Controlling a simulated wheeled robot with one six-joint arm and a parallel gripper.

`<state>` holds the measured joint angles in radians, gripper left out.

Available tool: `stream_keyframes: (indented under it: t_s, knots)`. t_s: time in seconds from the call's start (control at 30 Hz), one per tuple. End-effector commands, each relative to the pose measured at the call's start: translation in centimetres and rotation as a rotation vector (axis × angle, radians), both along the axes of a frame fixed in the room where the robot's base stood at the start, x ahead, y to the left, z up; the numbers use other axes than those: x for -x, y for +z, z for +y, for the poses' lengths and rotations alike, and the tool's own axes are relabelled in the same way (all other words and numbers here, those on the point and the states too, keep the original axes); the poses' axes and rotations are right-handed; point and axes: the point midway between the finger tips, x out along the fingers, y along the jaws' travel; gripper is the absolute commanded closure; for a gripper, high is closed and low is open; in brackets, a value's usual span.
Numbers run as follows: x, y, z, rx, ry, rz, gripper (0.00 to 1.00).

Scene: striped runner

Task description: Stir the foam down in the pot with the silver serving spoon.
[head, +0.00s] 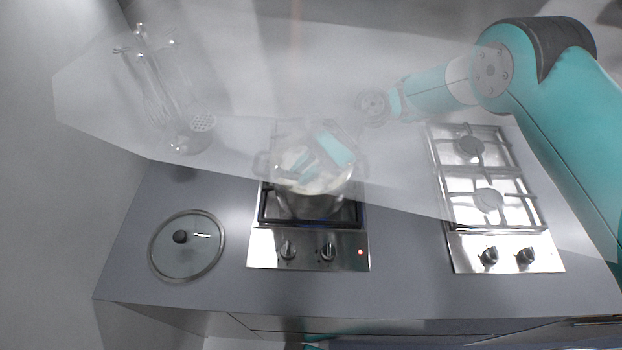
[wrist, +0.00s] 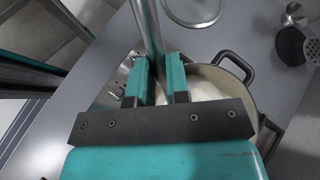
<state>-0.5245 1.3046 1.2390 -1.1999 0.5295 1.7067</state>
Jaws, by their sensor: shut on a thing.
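The pot (head: 310,203) stands on the left cooktop, with whitish foam (head: 290,158) inside. The pot (wrist: 240,72) also shows in the wrist view, with a dark side handle and white foam (wrist: 206,89) beyond my fingers. My gripper (wrist: 161,88) is shut on the silver serving spoon (wrist: 148,30), whose handle rises between the teal fingers and out of the top of the view. In the head view my gripper (head: 308,168) is over the pot opening, blurred behind a see-through hood. The spoon's bowl is hidden, so I cannot tell how deep it is.
A glass lid (head: 187,262) lies on the counter left of the pot. A second cooktop (head: 505,255) is at the right. The translucent hood (head: 95,95) spans the space above. The front counter (head: 400,295) is clear.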

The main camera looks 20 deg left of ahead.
Motion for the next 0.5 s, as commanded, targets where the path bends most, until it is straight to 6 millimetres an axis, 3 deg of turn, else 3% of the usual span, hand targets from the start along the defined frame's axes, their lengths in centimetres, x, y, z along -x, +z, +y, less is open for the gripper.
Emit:
stream_keyframes:
  t_s: [0.2,0.5]
  knots:
    - [-1.26,-0.24,-0.02,0.001,0.001,-0.001,1.00]
    - [-1.30,-0.06,-0.04,0.001,0.002,-0.001,1.00]
